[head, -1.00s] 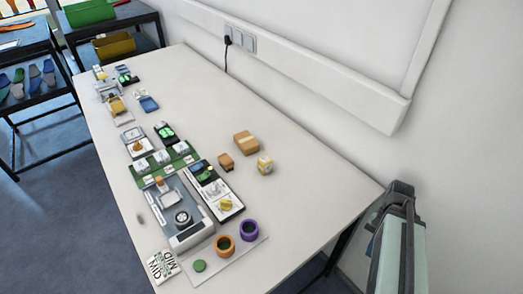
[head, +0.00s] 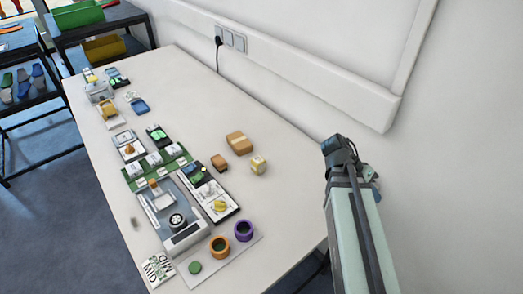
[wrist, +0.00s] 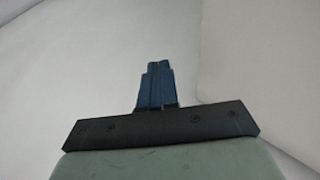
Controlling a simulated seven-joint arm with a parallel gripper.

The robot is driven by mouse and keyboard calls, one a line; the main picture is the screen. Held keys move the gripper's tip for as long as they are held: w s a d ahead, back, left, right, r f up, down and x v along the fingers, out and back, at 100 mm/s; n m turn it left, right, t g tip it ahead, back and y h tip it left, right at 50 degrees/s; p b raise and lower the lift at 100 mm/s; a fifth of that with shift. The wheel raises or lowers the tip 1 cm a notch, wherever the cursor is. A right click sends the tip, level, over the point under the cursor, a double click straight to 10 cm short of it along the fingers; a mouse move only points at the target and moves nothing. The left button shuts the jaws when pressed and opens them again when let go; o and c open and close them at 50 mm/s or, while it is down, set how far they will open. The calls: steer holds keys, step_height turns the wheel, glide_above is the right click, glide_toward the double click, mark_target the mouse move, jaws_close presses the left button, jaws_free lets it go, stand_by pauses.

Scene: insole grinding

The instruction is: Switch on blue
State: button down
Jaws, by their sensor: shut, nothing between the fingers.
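My gripper (wrist: 155,68) shows in the wrist view as two dark blue fingers pressed together, with nothing between them and only blank white surfaces beyond. In the head view my arm stands at the right, beyond the table's right edge and apart from the things on it. A grey machine (head: 163,203) with a round black dial sits near the table's front left. A dark panel (head: 194,172) with small green and blue parts stands next to it, on a black-edged board. No blue switch can be made out clearly at this size.
Two small boxes (head: 239,142) and a yellow-white cube (head: 258,165) lie mid-table. Orange (head: 219,245) and purple (head: 243,231) rings stand at the front. The wall runs along the right.

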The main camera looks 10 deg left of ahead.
mark_target(193, 164)
steer(key=w+a+r+n+t, duration=0.1)
steer(key=w+a, duration=0.1)
steer(key=a, duration=0.1)
steer(key=w+a+n+t, duration=0.1)
steer(key=w+a, duration=0.1)
steer(key=w+a+r+n+t, duration=0.1)
steer(key=w+a+n, duration=0.1)
steer(key=w+a, duration=0.1)
steer(key=shift+a+r, duration=0.3)
steer(key=w+a+r+n+t+y, duration=0.1)
steer(key=w+a+r+n+y, duration=0.1)
steer(key=a, duration=0.6)
steer(key=w+a+r+n+t+y, duration=0.1)
steer(key=w+a+n+y, duration=0.15)
steer(key=a, duration=0.65)
steer(key=s+a+r+n+y, duration=0.2)
steer(key=a+r, duration=0.1)
steer(key=a, duration=0.7)
steer(key=s+a+r+n+y, duration=0.2)
steer(key=s+a+r+n, duration=0.1)
steer(key=a, duration=0.7)
steer(key=s+a+r+n+t+y, duration=0.1)
steer(key=a+r, duration=0.4)
steer(key=a, duration=0.6)
steer(key=shift+s+n+y, duration=0.65)
steer(key=shift+s+n, duration=0.15)
steer(key=shift+n, duration=0.35)
